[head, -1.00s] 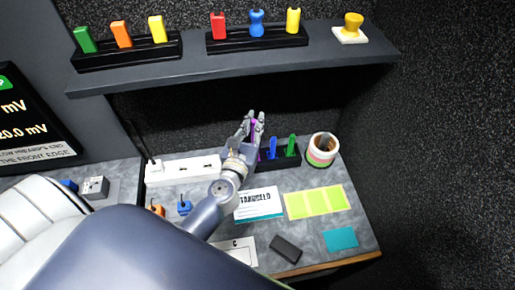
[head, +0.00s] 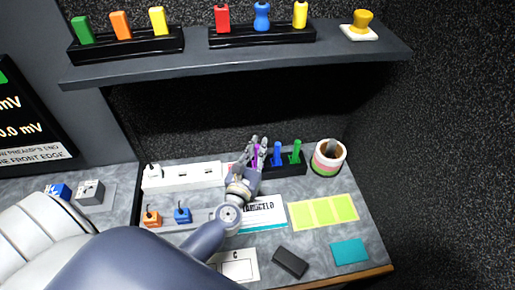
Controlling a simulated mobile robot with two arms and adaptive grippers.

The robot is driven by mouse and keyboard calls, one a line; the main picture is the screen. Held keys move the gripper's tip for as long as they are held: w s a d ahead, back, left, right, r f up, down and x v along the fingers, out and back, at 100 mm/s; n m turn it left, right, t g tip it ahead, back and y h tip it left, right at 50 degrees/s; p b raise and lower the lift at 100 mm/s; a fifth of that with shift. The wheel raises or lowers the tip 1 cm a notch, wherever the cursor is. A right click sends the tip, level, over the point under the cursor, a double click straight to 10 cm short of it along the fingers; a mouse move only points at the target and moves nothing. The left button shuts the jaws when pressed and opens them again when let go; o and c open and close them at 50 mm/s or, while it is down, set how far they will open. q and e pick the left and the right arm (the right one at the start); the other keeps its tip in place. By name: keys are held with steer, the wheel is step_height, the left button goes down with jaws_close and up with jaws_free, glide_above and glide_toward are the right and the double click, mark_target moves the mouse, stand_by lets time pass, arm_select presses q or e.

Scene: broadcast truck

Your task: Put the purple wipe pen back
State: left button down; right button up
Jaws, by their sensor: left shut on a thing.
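The purple wipe pen (head: 257,153) is a thin upright purple shape between the fingers of my left gripper (head: 258,146). My left gripper is shut on it and hides most of it, including its lower end. The black pen rack (head: 291,170) stands at the back of the desk, with a blue pen (head: 277,154) and a green pen (head: 295,152) upright in it. My gripper is at the rack's left end and covers that part. I cannot tell whether the purple pen touches the rack. My right gripper is not in view.
A cup (head: 328,158) stands right of the rack. A white power strip (head: 183,177) lies to the left. A card (head: 262,214), yellow-green notes (head: 323,211) and a dark block (head: 290,262) lie in front. A shelf (head: 240,60) with holders overhangs the back.

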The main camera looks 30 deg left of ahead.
arm_select(q)
steer(key=c, duration=1.6)
jaws_free()
steer(key=shift+f, duration=0.1)
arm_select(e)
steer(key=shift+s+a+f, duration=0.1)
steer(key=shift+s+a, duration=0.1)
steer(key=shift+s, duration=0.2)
arm_select(q)
steer(key=shift+s+r+p, duration=0.1)
steer(key=shift+r+p, duration=0.1)
steer(key=shift+p, duration=0.1)
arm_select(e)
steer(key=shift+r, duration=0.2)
arm_select(q)
steer(key=shift+s+d+b, duration=0.35)
steer(key=shift+s+b, duration=0.3)
steer(key=shift+s, duration=1.3)
steer(key=shift+s+d+b, duration=0.35)
steer(key=shift+s+b, duration=0.25)
steer(key=shift+s, duration=1.3)
steer(key=shift+s+d+b, duration=0.35)
steer(key=shift+s+b, duration=0.3)
steer(key=shift+s, duration=1.3)
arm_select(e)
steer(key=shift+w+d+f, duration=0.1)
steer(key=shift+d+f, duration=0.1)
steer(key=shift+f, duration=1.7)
